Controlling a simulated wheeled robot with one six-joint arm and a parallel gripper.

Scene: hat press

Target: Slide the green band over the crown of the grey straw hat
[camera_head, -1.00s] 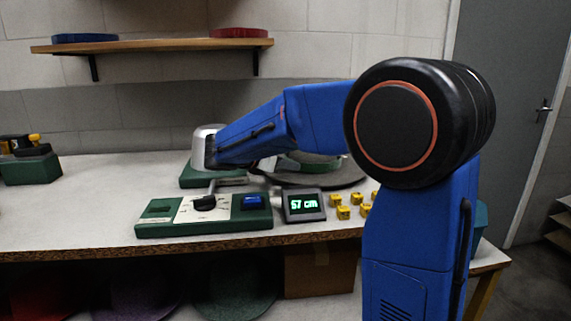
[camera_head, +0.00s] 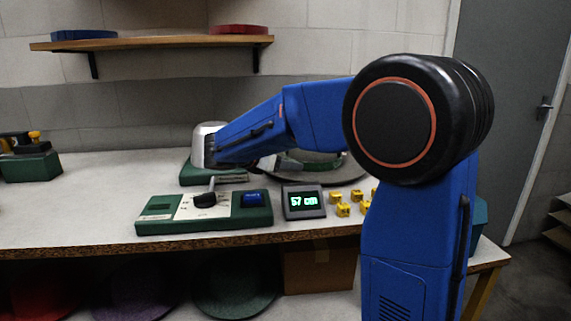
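The grey straw hat (camera_head: 348,172) lies on the bench behind my blue arm. Only part of its wide brim and side shows, and the crown is mostly hidden by my arm. A green band (camera_head: 312,163) shows below my forearm at the hat; I cannot tell whether it is around the crown or only beside it.
A green control box (camera_head: 160,229) with a dial and blue button stands at the bench front. A display (camera_head: 303,201) reads 57 cm. Several yellow blocks (camera_head: 343,209) sit right of it. A metal block on a green base (camera_head: 188,178) stands behind.

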